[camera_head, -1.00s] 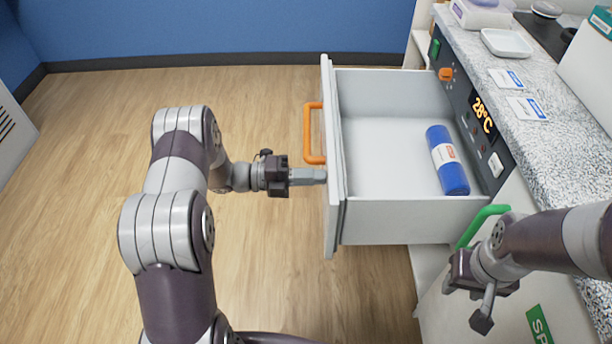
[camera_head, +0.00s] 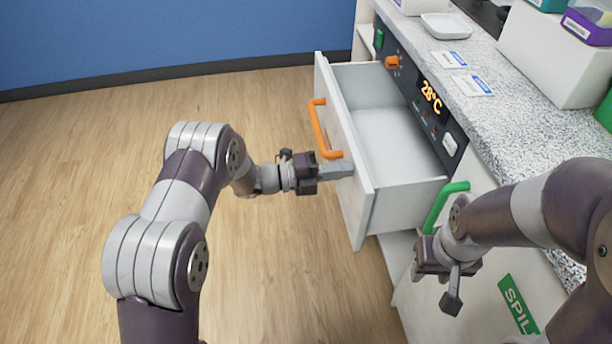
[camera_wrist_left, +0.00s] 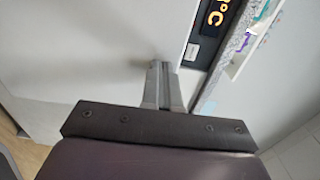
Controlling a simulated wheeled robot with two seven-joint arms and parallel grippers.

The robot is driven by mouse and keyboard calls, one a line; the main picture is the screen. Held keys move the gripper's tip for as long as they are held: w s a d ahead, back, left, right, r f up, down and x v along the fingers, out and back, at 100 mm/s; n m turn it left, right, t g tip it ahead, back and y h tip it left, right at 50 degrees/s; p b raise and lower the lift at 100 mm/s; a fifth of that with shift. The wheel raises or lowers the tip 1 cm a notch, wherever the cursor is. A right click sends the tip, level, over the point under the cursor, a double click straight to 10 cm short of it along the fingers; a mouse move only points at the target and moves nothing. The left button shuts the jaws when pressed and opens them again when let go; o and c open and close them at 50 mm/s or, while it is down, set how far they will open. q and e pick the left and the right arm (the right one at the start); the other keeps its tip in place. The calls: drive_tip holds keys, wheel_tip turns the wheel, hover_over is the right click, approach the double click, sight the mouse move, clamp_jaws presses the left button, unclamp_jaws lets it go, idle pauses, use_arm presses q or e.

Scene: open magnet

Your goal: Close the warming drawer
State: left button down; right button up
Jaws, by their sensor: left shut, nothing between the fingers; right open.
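The warming drawer (camera_head: 352,160) is a white drawer, partly open, with an orange handle (camera_head: 322,130) on its front. Its inside (camera_head: 395,135) looks empty where it shows; its back part is hidden under the counter. My left gripper (camera_head: 346,169) is shut and empty, its fingertips against the drawer front just below the handle's near end. In the left wrist view the shut fingers (camera_wrist_left: 163,85) point at the white front face (camera_wrist_left: 90,50). My right gripper (camera_head: 452,285) is open beside the cabinet, just below a green handle (camera_head: 444,206).
The control panel (camera_head: 432,98) above the drawer reads 28°C and has an orange knob (camera_head: 392,62). The speckled counter (camera_head: 490,110) holds a white tray (camera_head: 449,26), labels and boxes. The wooden floor (camera_head: 80,190) left of the drawer is clear.

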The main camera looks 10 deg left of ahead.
use_arm(q)
drive_tip(key=b+x, duration=0.5)
drive_tip(key=x, duration=1.3)
drive_tip(key=shift+d+b, duration=0.15)
drive_tip(key=shift+b, duration=0.2)
drive_tip(key=shift+r, duration=0.2)
